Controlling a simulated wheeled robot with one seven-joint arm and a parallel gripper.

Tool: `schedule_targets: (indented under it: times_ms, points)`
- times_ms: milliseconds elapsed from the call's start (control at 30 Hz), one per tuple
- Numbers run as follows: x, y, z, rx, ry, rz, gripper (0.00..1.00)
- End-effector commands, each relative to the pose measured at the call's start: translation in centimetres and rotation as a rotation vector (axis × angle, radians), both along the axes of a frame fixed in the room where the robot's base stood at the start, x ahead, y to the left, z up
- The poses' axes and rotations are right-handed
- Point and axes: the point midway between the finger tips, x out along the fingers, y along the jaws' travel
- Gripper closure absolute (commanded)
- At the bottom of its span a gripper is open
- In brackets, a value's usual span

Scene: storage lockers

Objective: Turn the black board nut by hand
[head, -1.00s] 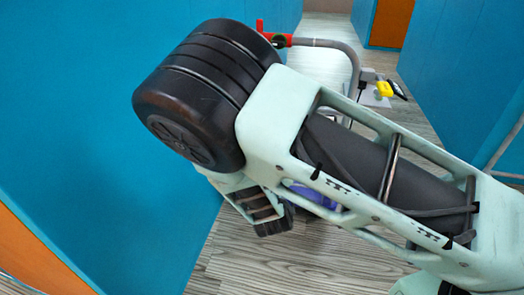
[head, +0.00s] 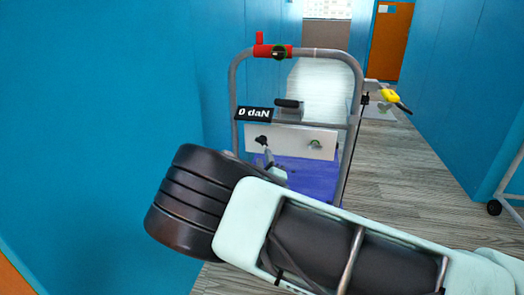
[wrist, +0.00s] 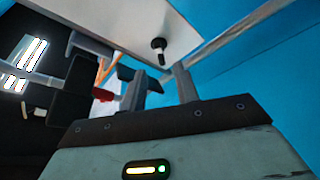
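The white board (head: 296,141) stands upright in a grey tubular cart frame. The black nut (head: 262,140) is at its left side. In the wrist view the black nut (wrist: 158,45) sticks out from the white board (wrist: 120,18), ahead of my gripper. My gripper (wrist: 160,72) has its two grey fingers apart, with nothing seen between them. The nut appears just beyond the fingertips, with no contact visible. In the head view my gripper (head: 268,160) shows small, just below the nut; my arm hides the rest.
A green knob (head: 316,144) is on the board's right side. The cart frame (head: 356,95) carries a red part (head: 272,51) on top and a "0 daN" display (head: 254,114). Blue walls (head: 110,100) flank the aisle; a yellow-handled thing (head: 389,96) is at right.

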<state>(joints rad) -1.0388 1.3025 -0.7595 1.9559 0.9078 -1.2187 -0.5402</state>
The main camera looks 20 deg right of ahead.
Motion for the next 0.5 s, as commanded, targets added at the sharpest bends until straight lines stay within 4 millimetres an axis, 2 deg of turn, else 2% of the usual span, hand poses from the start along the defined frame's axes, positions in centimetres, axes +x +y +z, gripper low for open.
schedule_targets:
  times_ms: [200,333,500]
  points:
    - [4.1,-0.7,0.7,0.001,-0.002,-0.001,0.69]
    - [5.8,-1.0,1.1,0.001,-0.002,-0.001,0.69]
    - [6.9,-1.1,1.5,0.0,0.001,0.001,0.69]
